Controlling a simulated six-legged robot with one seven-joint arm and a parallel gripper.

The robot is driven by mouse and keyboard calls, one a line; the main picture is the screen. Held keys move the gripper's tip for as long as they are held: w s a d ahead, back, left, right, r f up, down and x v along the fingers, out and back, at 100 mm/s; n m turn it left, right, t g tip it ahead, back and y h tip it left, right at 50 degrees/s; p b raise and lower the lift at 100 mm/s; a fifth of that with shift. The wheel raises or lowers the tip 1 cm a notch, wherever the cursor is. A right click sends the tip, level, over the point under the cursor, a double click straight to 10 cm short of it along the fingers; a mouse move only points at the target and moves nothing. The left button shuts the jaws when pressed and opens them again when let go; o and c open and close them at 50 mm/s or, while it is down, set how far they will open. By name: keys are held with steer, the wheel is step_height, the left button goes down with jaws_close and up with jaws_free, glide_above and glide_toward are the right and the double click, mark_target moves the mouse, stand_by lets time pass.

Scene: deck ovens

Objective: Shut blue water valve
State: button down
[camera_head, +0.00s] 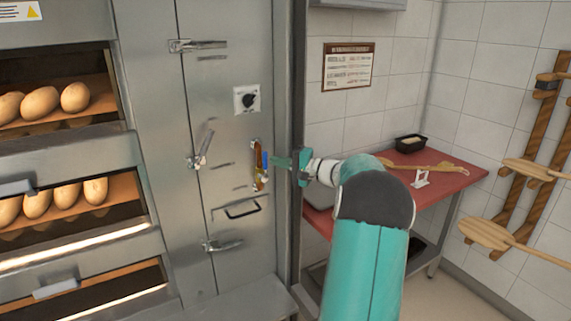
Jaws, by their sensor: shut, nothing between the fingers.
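The blue water valve (265,161) is a small blue handle on a brass-coloured fitting (258,171), mounted on the steel oven's side panel. The blue handle looks roughly upright. My gripper (279,162) is at the end of my teal and white arm, just right of the valve, pointing left at it. It is shut with nothing visible in it. I cannot tell whether its tips touch the handle. The gripper's front covers little of the valve, but the detail is too small to read clearly.
A black rotary switch (247,99) sits above the valve, and a drawer-type handle (242,209) below it. Door latches (201,150) are to the left. Oven decks with loaves (40,103) are at far left. A red table (455,172) stands at right, behind my arm.

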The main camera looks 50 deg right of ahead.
stand_by(0.4)
steer(key=shift+w+a+r+n, duration=0.1)
steer(key=shift+a+n, duration=0.1)
steer(key=shift+n, duration=0.1)
steer(key=shift+a+g, duration=0.15)
steer(key=shift+g, duration=0.15)
steer(key=w+a+f+n+g+h, duration=0.3)
steer(key=a+n+g+h, duration=0.3)
steer(key=a+n, duration=0.3)
steer(key=shift+f+n+h, duration=0.35)
steer(key=shift+n+h, duration=0.25)
steer(key=shift+h, duration=0.3)
steer(key=shift+f, duration=0.1)
stand_by(0.5)
steer(key=shift+s, duration=0.1)
